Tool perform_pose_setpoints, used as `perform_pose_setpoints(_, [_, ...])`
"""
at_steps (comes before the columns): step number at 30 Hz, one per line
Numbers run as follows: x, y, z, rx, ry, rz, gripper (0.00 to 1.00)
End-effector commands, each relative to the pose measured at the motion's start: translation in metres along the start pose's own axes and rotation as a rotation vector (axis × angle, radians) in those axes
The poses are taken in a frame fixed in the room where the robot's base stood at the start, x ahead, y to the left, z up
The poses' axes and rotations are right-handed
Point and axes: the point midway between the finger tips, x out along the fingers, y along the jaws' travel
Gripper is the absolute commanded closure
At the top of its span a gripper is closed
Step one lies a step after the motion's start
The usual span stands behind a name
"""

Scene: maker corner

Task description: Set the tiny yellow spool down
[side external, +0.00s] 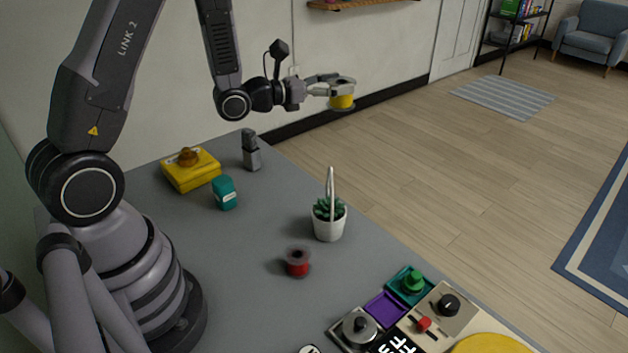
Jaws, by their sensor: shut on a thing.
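The tiny yellow spool (342,101) is held up in the air between the fingers of my gripper (340,88). My gripper is shut on it, and the fingers cover part of its upper side. In the picture the spool shows against the wooden floor, above and to the right of the grey table's (270,215) far edge. It is apart from every surface I can see. A red spool (298,262) stands on the table, in front of the potted plant.
A white plant pot (329,226), a teal box (224,193), a grey upright object (251,151) and a yellow box (191,170) with a brown item on it stand on the table. A control panel (385,307) fills the front right. The table's middle left is clear.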

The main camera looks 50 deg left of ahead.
Motion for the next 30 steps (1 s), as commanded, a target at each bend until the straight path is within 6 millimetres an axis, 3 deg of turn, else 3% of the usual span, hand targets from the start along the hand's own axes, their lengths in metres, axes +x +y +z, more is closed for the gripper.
perform_pose_setpoints(5, [0.034,-0.034,-0.008,0.002,-0.001,-0.205,0.78])
perform_pose_setpoints(9, [0.068,-0.091,-0.027,0.003,0.001,-0.533,0.78])
perform_pose_setpoints(13, [0.078,-0.151,-0.059,-0.001,0.004,-0.892,0.78])
perform_pose_setpoints(18, [0.06,-0.217,-0.117,-0.004,0.006,-1.368,0.78])
perform_pose_setpoints(21, [0.041,-0.241,-0.152,-0.004,0.005,-1.611,0.78])
perform_pose_setpoints(25, [0.019,-0.256,-0.189,-0.003,0.005,-1.845,0.78])
perform_pose_setpoints(30, [0.004,-0.261,-0.214,0.0,0.003,-1.999,0.78])
